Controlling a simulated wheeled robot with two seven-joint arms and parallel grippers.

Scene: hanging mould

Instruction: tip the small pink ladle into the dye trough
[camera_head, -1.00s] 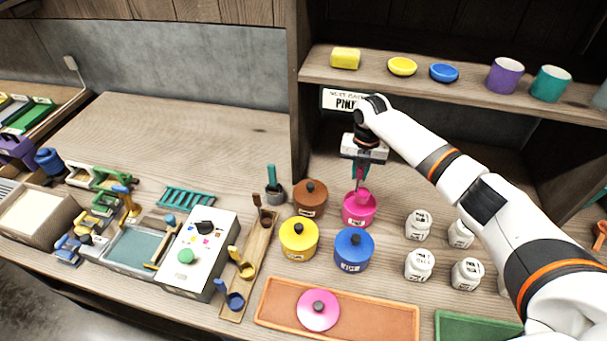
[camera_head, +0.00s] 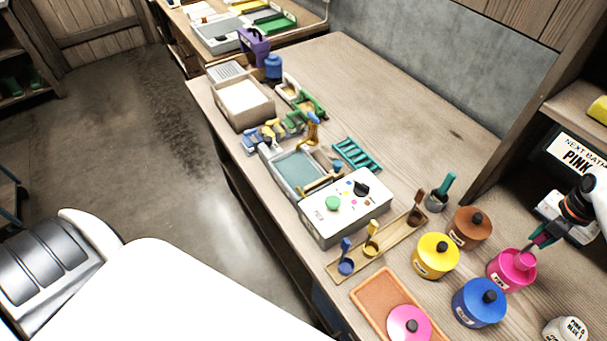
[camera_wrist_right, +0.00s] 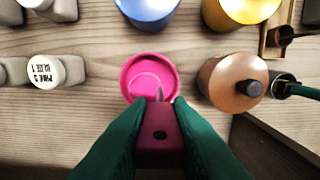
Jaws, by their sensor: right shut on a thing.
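My right gripper (camera_head: 543,236) is shut on the pink ladle (camera_head: 525,259). In the right wrist view its teal fingers (camera_wrist_right: 158,135) pinch the dark pink handle (camera_wrist_right: 159,140). The ladle's bowl is at the mouth of the open pink pot (camera_head: 511,271); how deep it sits and what it holds I cannot tell. The pot also shows in the right wrist view (camera_wrist_right: 128,76). The dye trough (camera_head: 272,160), a grey tray with a teal surface, stands left of the pots, well away from the ladle. My left gripper is out of view.
Yellow (camera_head: 435,257), brown (camera_head: 469,229) and blue (camera_head: 479,304) lidded pots crowd the pink pot. A white control box (camera_head: 345,208) and a wooden rack (camera_head: 377,248) with small ladles stand between pots and trough. The pink lid (camera_head: 408,325) lies on an orange tray (camera_head: 375,290).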

